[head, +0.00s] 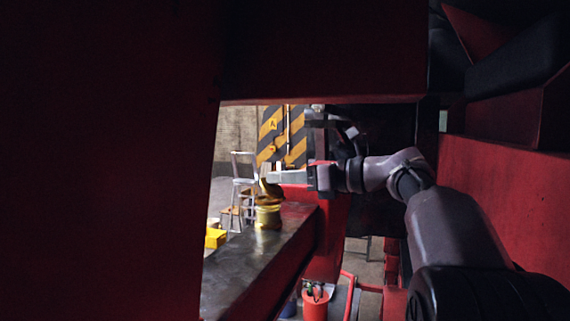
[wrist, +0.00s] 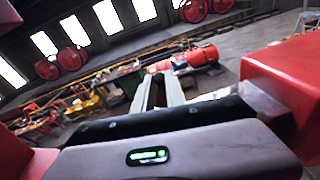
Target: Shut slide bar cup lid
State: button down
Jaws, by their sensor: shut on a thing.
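The slide bar cup (head: 268,216) is a yellow brass pot on the dark metal bar, left of centre in the head view. Its lid (head: 270,189) stands up tilted above the cup's rim, so the cup is open. My gripper (head: 272,178) reaches in from the right, with its fingertips at the upper part of the lid. In the wrist view my gripper (wrist: 158,80) has its fingers close together with a narrow dark gap. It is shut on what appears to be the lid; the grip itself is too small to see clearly.
The flat metal slide bar (head: 255,255) runs toward me under the cup. A red upright (head: 330,235) stands just right of it. Red frame walls close in on the left, above and right. A yellow box (head: 215,238) and a chair (head: 243,170) are beyond.

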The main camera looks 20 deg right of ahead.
jog(key=p, duration=0.2)
jog(key=r+g+h+p, duration=0.1)
jog(key=p, duration=0.1)
jog(key=shift+w+a+r, duration=0.1)
jog(key=shift+w+a, duration=0.15)
jog(key=shift+w+a+g+h+p, duration=0.25)
jog(key=shift+g+p, duration=0.25)
jog(key=shift+p, duration=0.35)
jog(key=shift+w+a+f+g+h+p, duration=0.15)
jog(key=shift+f+g+h+p, duration=0.15)
jog(key=shift+f+g+h, duration=0.1)
jog(key=shift+w+a+f+g+h+p, duration=0.1)
jog(key=shift+f+g+h+p, duration=0.2)
jog(key=shift+g+h, duration=0.1)
jog(key=shift+w+a+f+n+g+h, duration=0.15)
jog(key=shift+w+f+g+h, duration=0.05)
jog(key=shift+g+h, duration=0.3)
jog(key=shift+w+a+f+n+g+h, duration=0.2)
jog(key=shift+g+h, duration=0.15)
jog(key=shift+g, duration=0.15)
jog(key=c, duration=1.4)
grip_release()
jog(key=shift+o, duration=0.2)
jog(key=shift+s, duration=0.1)
jog(key=v, duration=0.7)
jog(key=shift+r, duration=0.15)
